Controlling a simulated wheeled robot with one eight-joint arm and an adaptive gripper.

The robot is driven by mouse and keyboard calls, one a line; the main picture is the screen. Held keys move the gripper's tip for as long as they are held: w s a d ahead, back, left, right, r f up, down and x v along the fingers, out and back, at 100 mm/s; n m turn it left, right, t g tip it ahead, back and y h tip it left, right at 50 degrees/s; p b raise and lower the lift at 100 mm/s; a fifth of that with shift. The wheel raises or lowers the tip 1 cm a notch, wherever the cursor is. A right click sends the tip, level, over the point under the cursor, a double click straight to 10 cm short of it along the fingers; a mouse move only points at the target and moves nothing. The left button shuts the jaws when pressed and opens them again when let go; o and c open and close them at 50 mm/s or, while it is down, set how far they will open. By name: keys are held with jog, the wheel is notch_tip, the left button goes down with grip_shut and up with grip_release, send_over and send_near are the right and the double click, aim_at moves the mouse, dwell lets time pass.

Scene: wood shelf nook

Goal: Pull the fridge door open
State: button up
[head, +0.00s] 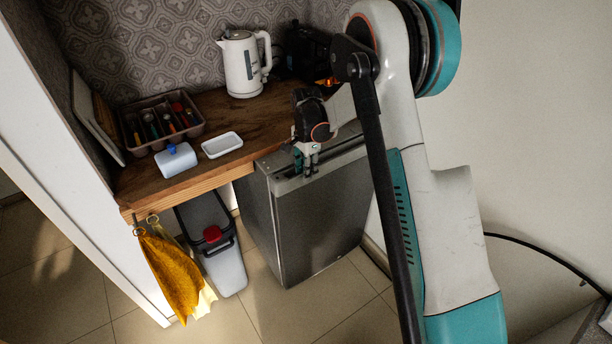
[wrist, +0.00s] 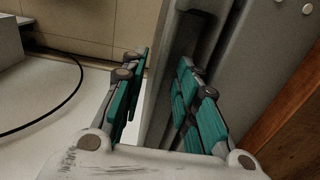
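The fridge (head: 285,225) is a grey metal box under the wooden counter, and its door (head: 325,215) faces the front right. The door looks shut. My gripper (head: 306,162) is at the top edge of the door, pointing down. In the wrist view my gripper (wrist: 161,65) has its two teal-padded fingers apart, one on each side of the door's grey edge (wrist: 158,95). The right finger is by a dark recess (wrist: 183,45) along that edge. I see a gap beside the left finger; contact on the right finger cannot be told.
The counter (head: 250,125) holds a white kettle (head: 241,65), a cutlery tray (head: 160,122), a white dish (head: 222,145) and a blue-white container (head: 175,160). A bin (head: 222,262) and hanging yellow cloth (head: 172,272) are left of the fridge. Tiled floor (head: 335,300) in front is clear.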

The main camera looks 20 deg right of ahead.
jog(key=shift+f, duration=0.85)
jog(key=shift+c, duration=0.3)
grip_shut()
jog(key=shift+s+d, duration=0.1)
